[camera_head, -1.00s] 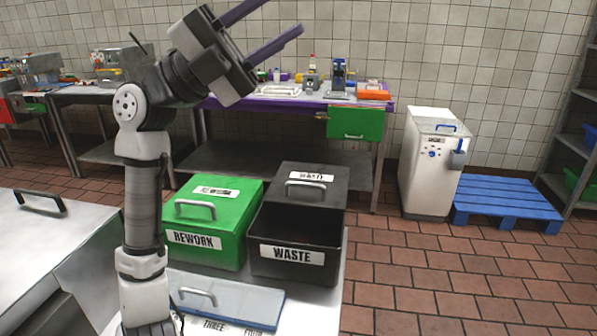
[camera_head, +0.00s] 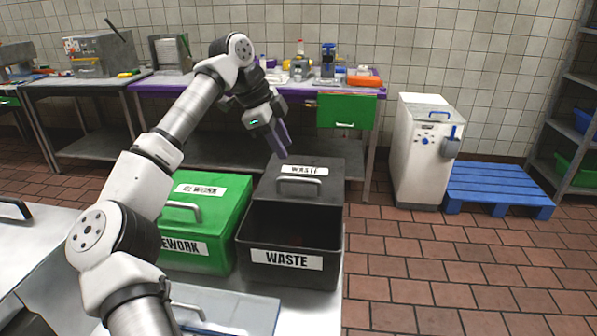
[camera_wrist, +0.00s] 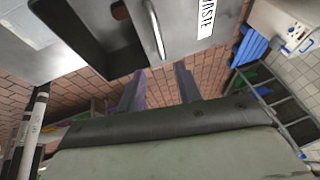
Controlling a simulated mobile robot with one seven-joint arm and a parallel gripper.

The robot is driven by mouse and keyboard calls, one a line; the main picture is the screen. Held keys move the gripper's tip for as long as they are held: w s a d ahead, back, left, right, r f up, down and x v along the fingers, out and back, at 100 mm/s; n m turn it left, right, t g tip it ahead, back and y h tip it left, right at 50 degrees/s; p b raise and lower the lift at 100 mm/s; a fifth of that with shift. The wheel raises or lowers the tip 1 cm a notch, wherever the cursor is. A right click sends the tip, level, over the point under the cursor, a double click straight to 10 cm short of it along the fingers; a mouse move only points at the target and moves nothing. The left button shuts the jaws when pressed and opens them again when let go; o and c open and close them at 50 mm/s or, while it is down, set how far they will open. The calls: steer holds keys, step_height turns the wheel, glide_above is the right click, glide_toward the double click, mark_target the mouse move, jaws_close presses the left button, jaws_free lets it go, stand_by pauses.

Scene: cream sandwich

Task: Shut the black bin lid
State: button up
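The black bin (camera_head: 290,279) is labelled WASTE, and its front part is open, showing the dark inside. Its black lid (camera_head: 262,189) sits over the rear part, with a silver bar handle (camera_head: 300,181) and a WASTE label. My gripper (camera_head: 282,150) points down near the rear edge of the lid, with nothing held. In the wrist view, my gripper's two fingers (camera_wrist: 160,78) are apart and empty. The lid handle (camera_wrist: 154,30) shows beyond them at the top, beside the lid's label (camera_wrist: 206,16) and the bin opening (camera_wrist: 92,28).
A green REWORK bin (camera_head: 215,215) stands close on the left of the black bin. A blue-grey lid (camera_head: 235,312) lies in front. A purple-edged table (camera_head: 205,86) with a green drawer (camera_head: 347,110) stands behind.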

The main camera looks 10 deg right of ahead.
mark_target(303, 179)
steer(key=p+x, duration=0.1)
steer(key=x, duration=0.8)
steer(key=shift+d+f, duration=0.2)
steer(key=shift+f, duration=0.05)
steer(key=shift+c, duration=0.2)
jaws_close()
